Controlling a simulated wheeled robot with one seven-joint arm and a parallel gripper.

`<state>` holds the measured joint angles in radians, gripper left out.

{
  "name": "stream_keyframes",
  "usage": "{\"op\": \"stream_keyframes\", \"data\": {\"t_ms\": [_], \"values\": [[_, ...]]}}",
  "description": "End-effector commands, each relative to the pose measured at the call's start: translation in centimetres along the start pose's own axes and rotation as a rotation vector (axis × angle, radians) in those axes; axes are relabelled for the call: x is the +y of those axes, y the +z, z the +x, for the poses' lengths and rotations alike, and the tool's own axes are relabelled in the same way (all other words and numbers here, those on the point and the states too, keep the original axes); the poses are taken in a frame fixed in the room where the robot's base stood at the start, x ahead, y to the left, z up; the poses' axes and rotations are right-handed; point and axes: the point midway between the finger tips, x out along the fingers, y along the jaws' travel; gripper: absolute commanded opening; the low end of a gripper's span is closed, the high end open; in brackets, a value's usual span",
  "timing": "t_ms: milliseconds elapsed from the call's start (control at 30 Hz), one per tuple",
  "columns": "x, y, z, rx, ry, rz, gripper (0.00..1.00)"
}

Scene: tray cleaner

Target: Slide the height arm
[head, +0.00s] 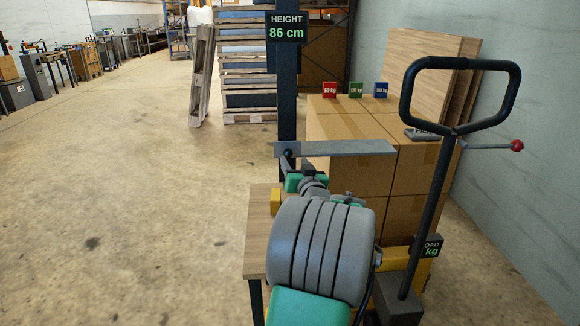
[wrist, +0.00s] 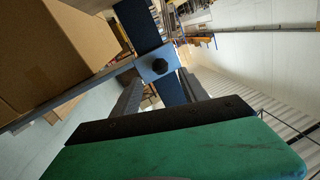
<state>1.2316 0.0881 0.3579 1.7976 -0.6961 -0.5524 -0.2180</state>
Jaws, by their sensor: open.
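The height arm (head: 345,148) is a flat grey bar reaching right from a dark upright post (head: 287,95). A sign on the post reads HEIGHT 86 cm. A black knob (head: 288,154) sits where bar and post meet. In the wrist view, the knob (wrist: 158,66) is on a blue-grey slider block, beyond and roughly between my fingertips. My gripper (wrist: 160,82) is open and empty, one finger on each side of the knob's line. In the head view, my own arm largely hides my gripper, just below the knob; contact cannot be told.
Stacked cardboard boxes (head: 350,185) stand right behind the bar on a yellow pallet truck with a black handle (head: 450,100). Red, green and blue weight cards (head: 356,89) stand on top. A small wooden table (head: 258,235) is beside my arm. The floor at left is clear.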

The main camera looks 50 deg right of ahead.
Motion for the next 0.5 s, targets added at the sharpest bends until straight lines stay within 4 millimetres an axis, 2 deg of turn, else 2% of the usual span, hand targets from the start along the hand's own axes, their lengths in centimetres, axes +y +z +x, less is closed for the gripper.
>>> {"op": "stream_keyframes", "data": {"t_ms": [100,233,333,500], "values": [[-0.1,0.1,2.5,-0.002,-0.003,0.000,0.52],[-0.1,0.1,4.7,-0.003,-0.001,0.000,0.52],[-0.1,0.0,5.6,-0.003,-0.001,-0.001,0.52],[-0.1,0.0,5.8,-0.003,0.001,0.000,0.52]]}}
